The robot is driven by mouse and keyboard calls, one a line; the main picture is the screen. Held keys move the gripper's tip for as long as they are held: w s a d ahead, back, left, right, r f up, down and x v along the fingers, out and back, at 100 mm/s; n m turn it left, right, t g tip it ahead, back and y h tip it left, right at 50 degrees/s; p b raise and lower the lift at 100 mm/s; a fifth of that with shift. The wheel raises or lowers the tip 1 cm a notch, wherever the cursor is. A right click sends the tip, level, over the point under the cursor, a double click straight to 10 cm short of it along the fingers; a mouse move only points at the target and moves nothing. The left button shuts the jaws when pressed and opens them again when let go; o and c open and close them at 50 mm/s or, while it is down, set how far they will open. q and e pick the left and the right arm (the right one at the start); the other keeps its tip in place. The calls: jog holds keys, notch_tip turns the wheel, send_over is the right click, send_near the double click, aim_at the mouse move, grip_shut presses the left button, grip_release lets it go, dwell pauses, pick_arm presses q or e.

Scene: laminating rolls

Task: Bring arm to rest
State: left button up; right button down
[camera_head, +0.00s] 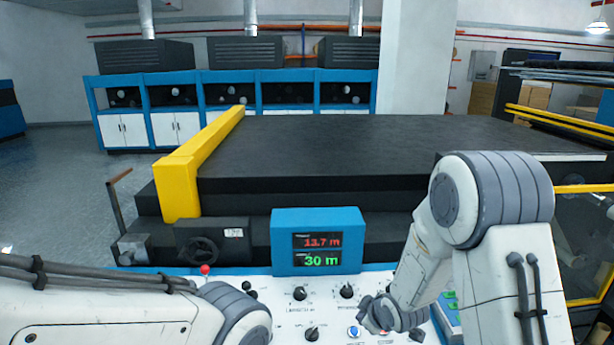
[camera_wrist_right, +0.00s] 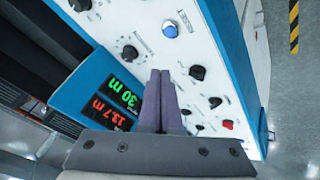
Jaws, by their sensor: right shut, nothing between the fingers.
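My right arm (camera_head: 500,190) comes in at the right of the head view and bends down to the control panel (camera_head: 285,315). My right gripper (camera_head: 370,314) is over the panel's white face, near a blue button (camera_head: 354,331). In the right wrist view its two dark fingers (camera_wrist_right: 160,74) are pressed together with nothing between them. Whether the tips touch the panel I cannot tell. My left arm (camera_head: 110,315) lies across the lower left of the head view, and its gripper is out of frame.
A blue display box (camera_head: 318,220) reading 13.7 m and 30 m stands behind the panel. A large black machine bed (camera_head: 330,150) with a yellow bar (camera_head: 178,188) lies beyond.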

jog(key=s+a+r+m+g+b, duration=0.1)
jog(key=s+a+r+g+b, duration=0.1)
jog(key=s+a, duration=0.3)
jog(key=s+a+r+m+g+b, duration=0.1)
jog(key=s+a+r, duration=0.15)
jog(key=s, duration=0.55)
jog(key=s+a+r+g+b, duration=0.1)
jog(key=s+g, duration=0.1)
jog(key=s, duration=0.7)
jog(key=s+a+r+m+g+b, duration=0.1)
jog(key=s+g, duration=0.1)
jog(key=s, duration=0.7)
jog(key=shift+s+g+h+b, duration=0.3)
jog(key=shift+s+h, duration=0.05)
jog(key=shift+h, duration=0.05)
jog(key=c, duration=1.5)
grip_release()
jog(key=shift+c, duration=0.2)
